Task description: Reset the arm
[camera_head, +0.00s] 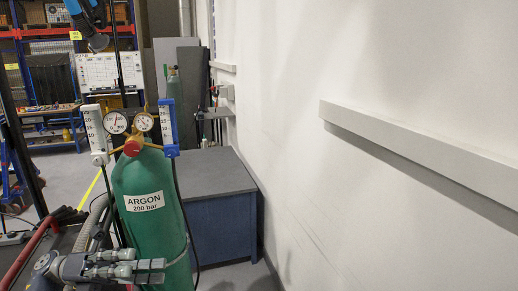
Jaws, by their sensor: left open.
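My left gripper (150,272) shows at the bottom left, its arm coming in from the left edge. Its fingers point right, in front of the lower part of a green argon cylinder (172,228). I see nothing between the fingers. Whether the gripper touches the cylinder I cannot tell. My right gripper is not in view. No rotary jig can be made out in this view.
Two gauges (116,123) and a red knob (132,148) top the cylinder. A blue cabinet (222,225) with a grey top stands behind it. A white wall with a ledge (420,145) fills the right. Shelves and a whiteboard (110,71) stand at the back left.

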